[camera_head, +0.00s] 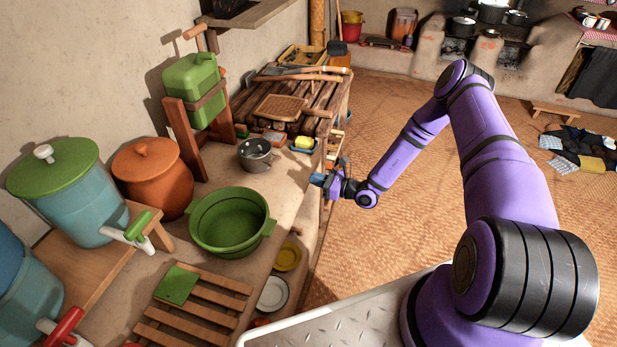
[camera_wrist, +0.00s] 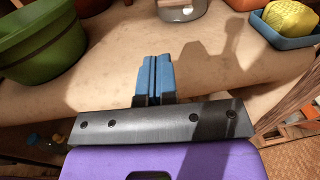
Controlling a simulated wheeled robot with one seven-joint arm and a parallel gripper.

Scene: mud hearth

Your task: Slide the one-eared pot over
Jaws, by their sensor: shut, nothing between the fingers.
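A small grey metal pot (camera_head: 255,155), seemingly the one-eared pot, stands upright on the mud ledge (camera_head: 228,166), with a handle showing on its right side. In the wrist view only its lower part (camera_wrist: 182,10) shows at the top edge; its rim is cut off there. My gripper (camera_head: 317,180) is at the ledge's right edge, to the right of and nearer than the pot, apart from it. In the wrist view its blue fingers (camera_wrist: 157,62) are shut together with nothing between them, pointing toward the pot across bare ledge.
A green two-handled basin (camera_head: 230,222) stands nearer, left of my gripper. A blue dish (camera_head: 305,149) with a yellow sponge (camera_head: 304,142) lies right of the pot. A wooden slatted rack (camera_head: 205,312) and plates are nearer. The ledge between pot and gripper is clear.

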